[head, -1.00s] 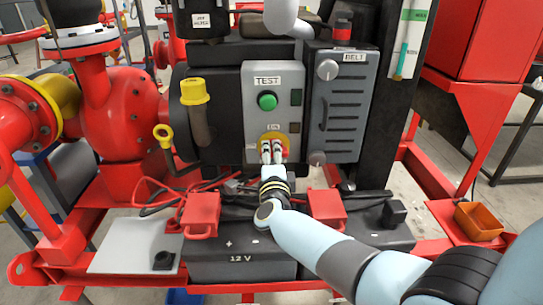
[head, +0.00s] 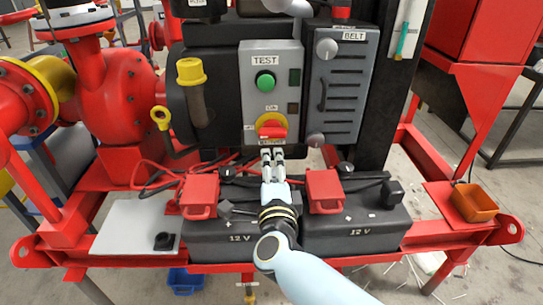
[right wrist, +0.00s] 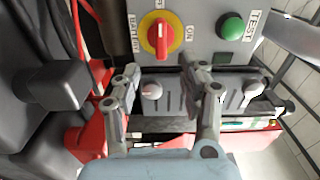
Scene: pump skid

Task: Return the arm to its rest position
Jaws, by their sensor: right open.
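My right gripper (head: 272,155) is open and empty in the head view, just below the grey control panel (head: 255,75) and above the two black 12 V batteries (head: 235,238). Its two fingers also show apart in the right wrist view (right wrist: 160,95). The red switch handle (head: 272,128) on its yellow disc is in full view above the fingertips and apart from them. My left gripper is not in view.
Red battery clamps (head: 200,195) stand on either side of my right gripper, with loose cables (head: 160,180) behind. A green test button (head: 265,82) sits above the switch. An orange bin (head: 474,203) is at the right. Red frame rails (head: 420,238) border the front.

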